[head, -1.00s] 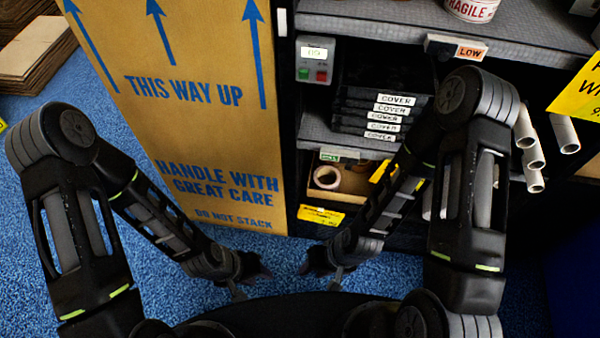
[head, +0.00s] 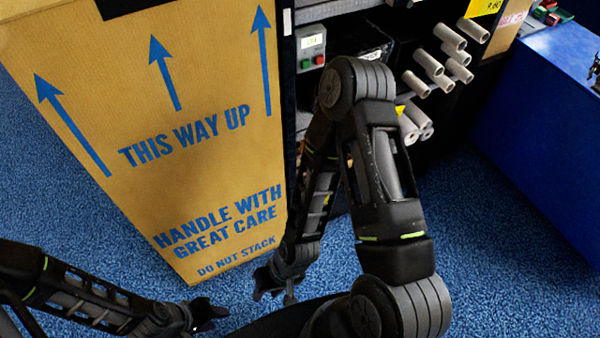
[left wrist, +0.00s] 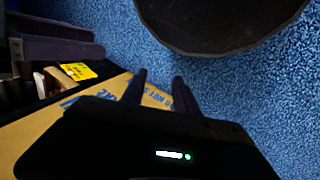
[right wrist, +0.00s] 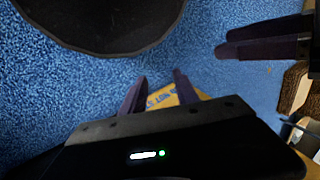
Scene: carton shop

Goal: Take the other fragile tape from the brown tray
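No fragile tape can be made out now. The brown tray is not clearly seen; my right arm covers much of the lower shelf in the head view. My left gripper (head: 218,315) is low at the bottom, and its two fingers stand apart and empty in the left wrist view (left wrist: 158,92). My right gripper (head: 271,291) is low in front of the big carton, and its fingers are apart and empty in the right wrist view (right wrist: 159,92). Both are well away from the shelf.
A big carton (head: 190,120) marked "THIS WAY UP" stands left of the dark shelf unit. Several pale tubes (head: 440,65) stick out from the shelf. A blue bench (head: 545,130) is at right. Blue carpet (head: 500,270) is clear in front.

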